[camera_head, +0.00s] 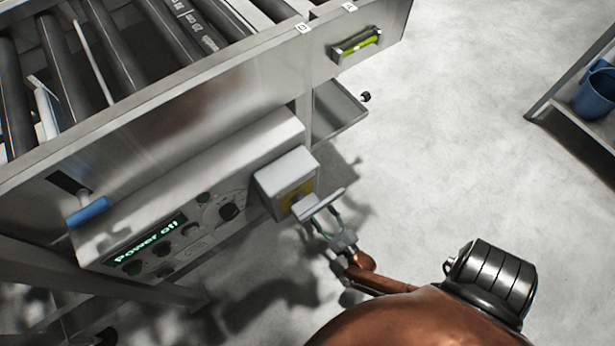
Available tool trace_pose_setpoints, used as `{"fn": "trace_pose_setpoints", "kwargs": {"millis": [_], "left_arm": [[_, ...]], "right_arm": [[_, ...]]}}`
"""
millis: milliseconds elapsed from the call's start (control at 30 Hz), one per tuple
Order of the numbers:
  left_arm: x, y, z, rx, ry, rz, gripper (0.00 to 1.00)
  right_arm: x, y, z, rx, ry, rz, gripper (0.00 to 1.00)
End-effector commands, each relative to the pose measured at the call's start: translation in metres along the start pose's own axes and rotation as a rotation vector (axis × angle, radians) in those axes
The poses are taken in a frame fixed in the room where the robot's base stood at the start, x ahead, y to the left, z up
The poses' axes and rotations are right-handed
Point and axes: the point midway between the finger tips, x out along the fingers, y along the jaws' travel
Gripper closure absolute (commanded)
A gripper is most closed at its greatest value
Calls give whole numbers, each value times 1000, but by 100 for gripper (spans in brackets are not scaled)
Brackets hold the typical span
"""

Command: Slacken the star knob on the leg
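A small black knob (365,97) sticks out at the right end of a metal bracket, beside the machine's upright leg (303,118). It is small, so I cannot make out a star shape. My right gripper (329,222) is well below the knob and apart from it. Its thin fingers point at a grey bar (321,204) in front of a grey box with a yellow plate (288,181). I cannot tell whether the fingers touch the bar or how far apart they are. My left gripper is not in view.
A blue-handled lever (88,212) sticks out at left. Rollers (120,45) lie above, and a level vial (356,46) sits on the frame. A blue mug (597,95) stands on a right-hand shelf. The floor between is clear.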

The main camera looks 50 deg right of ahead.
Motion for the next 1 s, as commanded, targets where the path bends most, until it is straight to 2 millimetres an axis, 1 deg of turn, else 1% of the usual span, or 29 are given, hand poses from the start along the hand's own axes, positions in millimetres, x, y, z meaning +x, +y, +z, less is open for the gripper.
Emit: {"fn": "trace_pose_setpoints", "kwargs": {"millis": [33,200,300,400,500,733,1000], "left_arm": [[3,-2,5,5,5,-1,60],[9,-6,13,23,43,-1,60],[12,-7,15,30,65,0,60],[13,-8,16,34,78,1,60],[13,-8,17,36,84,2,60],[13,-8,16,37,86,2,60],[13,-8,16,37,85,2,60]], "right_arm": [[9,1,-2,-1,0,1,49],[35,2,-2,-2,1,2,49],[47,2,-2,-2,2,3,49],[54,2,-2,-3,3,3,49],[58,1,-1,-3,2,4,49],[58,1,-1,-4,2,3,49],[58,1,-1,-4,2,4,67]]}}
